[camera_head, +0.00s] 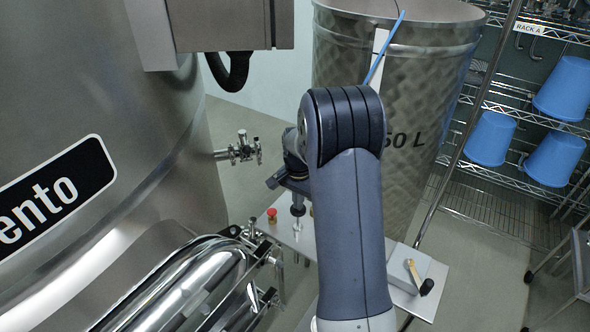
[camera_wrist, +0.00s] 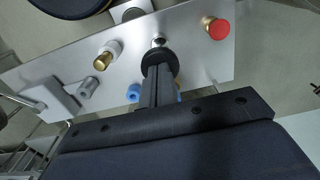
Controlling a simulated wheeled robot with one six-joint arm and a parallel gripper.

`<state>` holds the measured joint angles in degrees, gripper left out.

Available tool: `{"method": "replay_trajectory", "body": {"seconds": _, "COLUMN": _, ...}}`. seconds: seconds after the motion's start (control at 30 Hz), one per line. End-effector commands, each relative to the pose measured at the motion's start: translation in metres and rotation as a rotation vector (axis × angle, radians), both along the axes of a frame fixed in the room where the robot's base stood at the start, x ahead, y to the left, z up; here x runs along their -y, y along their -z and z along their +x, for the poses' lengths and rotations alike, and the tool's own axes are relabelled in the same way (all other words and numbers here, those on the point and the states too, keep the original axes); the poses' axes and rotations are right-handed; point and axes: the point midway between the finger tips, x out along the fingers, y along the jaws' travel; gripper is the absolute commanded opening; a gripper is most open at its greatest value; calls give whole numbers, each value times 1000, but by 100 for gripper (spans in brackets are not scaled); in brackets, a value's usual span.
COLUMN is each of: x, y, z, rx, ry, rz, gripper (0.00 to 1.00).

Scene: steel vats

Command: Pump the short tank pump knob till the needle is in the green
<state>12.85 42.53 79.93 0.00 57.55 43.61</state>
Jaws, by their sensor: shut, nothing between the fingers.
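The black round pump knob (camera_wrist: 158,62) sits on a bright metal rod at the panel (camera_wrist: 200,65) in the wrist view. It also shows in the head view (camera_head: 298,210), small, just left of my arm. My gripper (camera_wrist: 158,82) is shut and empty, its fingers lined up over the knob from above; whether they touch it I cannot tell. In the head view my gripper (camera_head: 297,193) is partly hidden by my arm. No gauge needle can be made out in either view.
A red button (camera_head: 271,214) stands on the panel beside the knob, and a brass fitting (camera_wrist: 104,60) on its other side. A big steel vat (camera_head: 80,90) fills the left. A steel tank (camera_head: 430,75) stands behind my arm. A rack (camera_head: 500,170) with blue buckets is at right.

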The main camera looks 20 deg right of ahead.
Motion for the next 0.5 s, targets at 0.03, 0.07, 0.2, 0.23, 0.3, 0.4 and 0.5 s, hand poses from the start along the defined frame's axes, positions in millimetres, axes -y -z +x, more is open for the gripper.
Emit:
{"method": "replay_trajectory", "body": {"seconds": 0.03, "x": 0, "y": 0, "z": 0, "rx": 0, "ry": 0, "rz": 0, "gripper": 0}}
{"method": "replay_trajectory", "body": {"seconds": 0.07, "x": 0, "y": 0, "z": 0, "rx": 0, "ry": 0, "rz": 0, "gripper": 0}}
{"method": "replay_trajectory", "body": {"seconds": 0.2, "x": 0, "y": 0, "z": 0, "rx": 0, "ry": 0, "rz": 0, "gripper": 0}}
{"method": "replay_trajectory", "body": {"seconds": 0.23, "x": 0, "y": 0, "z": 0, "rx": 0, "ry": 0, "rz": 0, "gripper": 0}}
{"method": "replay_trajectory", "body": {"seconds": 0.3, "x": 0, "y": 1, "z": 0, "rx": 0, "ry": 0, "rz": 0, "gripper": 0}}
{"method": "replay_trajectory", "body": {"seconds": 0.4, "x": 0, "y": 4, "z": 0, "rx": 0, "ry": 0, "rz": 0, "gripper": 0}}
{"method": "replay_trajectory", "body": {"seconds": 0.5, "x": 0, "y": 12, "z": 0, "rx": -1, "ry": 0, "rz": -1, "gripper": 0}}
